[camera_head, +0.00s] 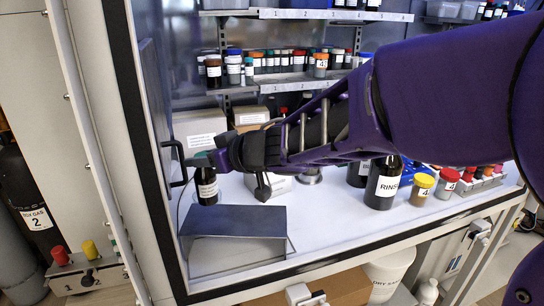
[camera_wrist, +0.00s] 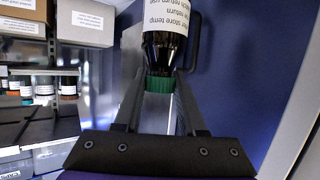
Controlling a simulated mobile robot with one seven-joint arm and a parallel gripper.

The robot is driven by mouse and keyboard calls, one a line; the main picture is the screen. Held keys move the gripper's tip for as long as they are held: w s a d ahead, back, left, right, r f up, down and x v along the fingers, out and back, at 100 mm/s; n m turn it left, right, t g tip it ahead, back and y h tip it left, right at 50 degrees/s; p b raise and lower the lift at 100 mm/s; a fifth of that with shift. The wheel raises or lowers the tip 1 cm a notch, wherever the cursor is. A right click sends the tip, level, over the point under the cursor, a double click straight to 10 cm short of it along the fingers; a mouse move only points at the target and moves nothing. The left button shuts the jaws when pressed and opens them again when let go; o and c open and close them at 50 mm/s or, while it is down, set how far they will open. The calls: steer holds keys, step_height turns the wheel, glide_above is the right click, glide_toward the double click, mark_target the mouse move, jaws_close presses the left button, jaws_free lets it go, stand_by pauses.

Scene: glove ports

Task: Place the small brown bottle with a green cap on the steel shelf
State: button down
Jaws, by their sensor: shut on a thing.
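The small brown bottle (camera_head: 206,186) with a white label is upright at the left of the cabinet's white floor in the head view. In the wrist view the bottle (camera_wrist: 163,48) and its green cap (camera_wrist: 160,84) are between my fingers. My gripper (camera_head: 203,160) is shut on it at the cap end, reaching from the right. I cannot tell whether its base touches the floor. A low grey steel shelf (camera_head: 236,219) stands on the floor in front of the bottle; its top looks empty. Steel racks (camera_head: 262,84) at the back hold several small bottles.
A black handle (camera_head: 177,163) on the cabinet's left side is close to the bottle. A dark RINSE bottle (camera_head: 384,184), a yellow-capped jar (camera_head: 422,188) and a red-capped jar (camera_head: 447,182) stand to the right. White floor right of the low shelf is clear.

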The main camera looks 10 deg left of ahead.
mark_target(213, 180)
step_height(213, 180, down, 5)
steer(key=b, duration=0.2)
steer(key=shift+b, duration=0.3)
steer(key=shift+f, duration=0.1)
steer(key=shift+f, duration=0.2)
steer(key=shift+c, duration=2.4)
jaws_free()
steer(key=shift+r, duration=0.1)
